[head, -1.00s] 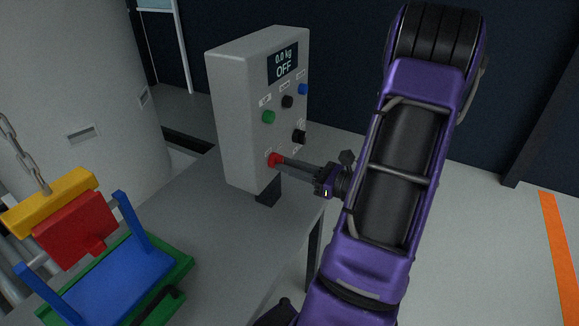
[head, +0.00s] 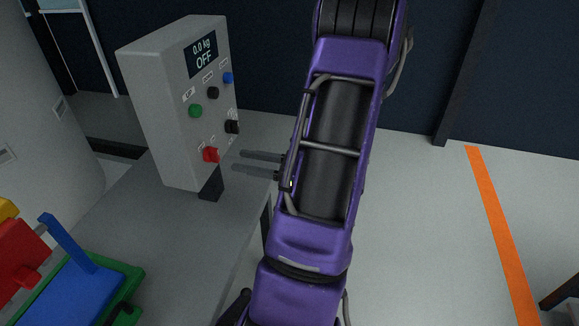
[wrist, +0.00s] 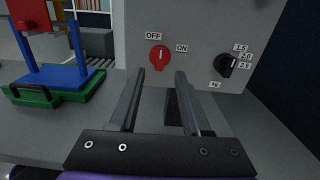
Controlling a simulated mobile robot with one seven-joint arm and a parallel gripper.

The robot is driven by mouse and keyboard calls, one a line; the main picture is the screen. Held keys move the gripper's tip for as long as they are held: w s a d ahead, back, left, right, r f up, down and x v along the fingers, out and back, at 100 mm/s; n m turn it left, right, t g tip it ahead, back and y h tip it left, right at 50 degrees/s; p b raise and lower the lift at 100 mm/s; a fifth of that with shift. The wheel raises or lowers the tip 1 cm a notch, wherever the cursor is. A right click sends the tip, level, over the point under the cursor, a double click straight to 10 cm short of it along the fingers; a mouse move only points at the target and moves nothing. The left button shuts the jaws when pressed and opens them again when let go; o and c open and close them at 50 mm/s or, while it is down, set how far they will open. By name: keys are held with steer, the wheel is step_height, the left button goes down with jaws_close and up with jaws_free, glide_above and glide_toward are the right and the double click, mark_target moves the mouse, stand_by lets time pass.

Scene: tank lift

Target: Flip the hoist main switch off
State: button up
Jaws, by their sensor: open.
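The hoist main switch is a red rotary knob (head: 211,155) low on the front of the grey control box (head: 165,110). In the wrist view the red knob (wrist: 159,58) sits between an OFF label on its left and an ON label on its right; I cannot tell its exact angle. The box's display (head: 201,54) reads 0.0 kg and OFF. My gripper (head: 237,160) is open and empty, its fingers pointing at the knob with a gap between. In the wrist view my gripper (wrist: 160,74) has its fingertips just below the knob, one to each side.
A black dial (wrist: 227,65) marked 1.5, 2.0 and 2.5 is right of the switch. Green (head: 196,111), black and blue buttons are above it. The box stands on a grey table (head: 150,240). A blue frame on a green base (wrist: 62,85) stands at the left.

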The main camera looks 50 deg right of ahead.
steer(key=v, duration=1.2)
steer(key=shift+w+f, duration=0.15)
